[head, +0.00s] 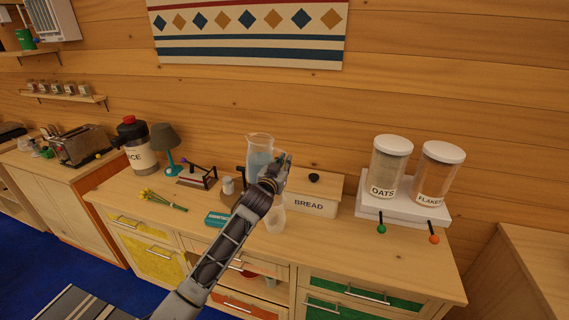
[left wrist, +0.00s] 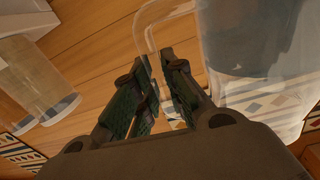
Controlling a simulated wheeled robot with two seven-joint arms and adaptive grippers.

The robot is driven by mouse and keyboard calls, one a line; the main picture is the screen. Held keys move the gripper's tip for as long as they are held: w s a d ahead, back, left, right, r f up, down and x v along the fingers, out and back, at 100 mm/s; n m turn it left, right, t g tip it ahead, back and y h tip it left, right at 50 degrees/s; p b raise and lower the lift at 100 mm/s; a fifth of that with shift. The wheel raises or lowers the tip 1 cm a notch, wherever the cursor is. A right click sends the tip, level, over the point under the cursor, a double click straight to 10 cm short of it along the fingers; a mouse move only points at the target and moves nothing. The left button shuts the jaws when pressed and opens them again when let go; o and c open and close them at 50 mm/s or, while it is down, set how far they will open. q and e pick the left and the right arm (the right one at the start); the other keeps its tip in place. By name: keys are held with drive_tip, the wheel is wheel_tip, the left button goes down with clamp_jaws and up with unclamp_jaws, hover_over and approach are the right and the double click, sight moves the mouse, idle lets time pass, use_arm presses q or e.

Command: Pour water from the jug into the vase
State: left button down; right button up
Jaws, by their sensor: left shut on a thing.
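The clear jug (head: 260,152) with bluish water stands about upright above the back of the wooden counter. Its base is hidden behind my left gripper (head: 276,172), so I cannot tell if it is lifted. In the left wrist view the jug (left wrist: 265,60) fills the right side, and my left gripper (left wrist: 160,75) is shut on its handle. A clear glass vessel, apparently the vase (head: 275,219), stands on the counter in front of the jug, partly hidden by my arm. My right gripper is not in view.
A bread box (head: 311,205) is close right of the jug. Oats (head: 388,168) and flakes (head: 437,173) canisters stand on a white stand further right. The right front counter is clear.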

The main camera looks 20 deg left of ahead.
use_arm(q)
drive_tip(key=shift+a+f+m+b, duration=0.25)
drive_tip(key=shift+f+m+b, duration=0.15)
drive_tip(key=shift+f, duration=0.3)
drive_tip(key=shift+a+f+m+b, duration=0.2)
drive_tip(key=shift+f+m+b, duration=0.15)
drive_tip(key=shift+f+b, duration=0.3)
drive_tip(key=shift+a+f+m+b, duration=0.25)
drive_tip(key=shift+f+m+b, duration=0.1)
drive_tip(key=shift+f, duration=0.45)
idle(1.9)
drive_tip(key=shift+w+a+f+m+b, duration=0.1)
drive_tip(key=shift+a+f+m+b, duration=0.2)
drive_tip(key=shift+a+f+m, duration=0.65)
drive_tip(key=shift+a+f+m+b, duration=0.3)
drive_tip(key=shift+a+f+m, duration=0.3)
drive_tip(key=shift+f+m, duration=0.4)
idle(2.0)
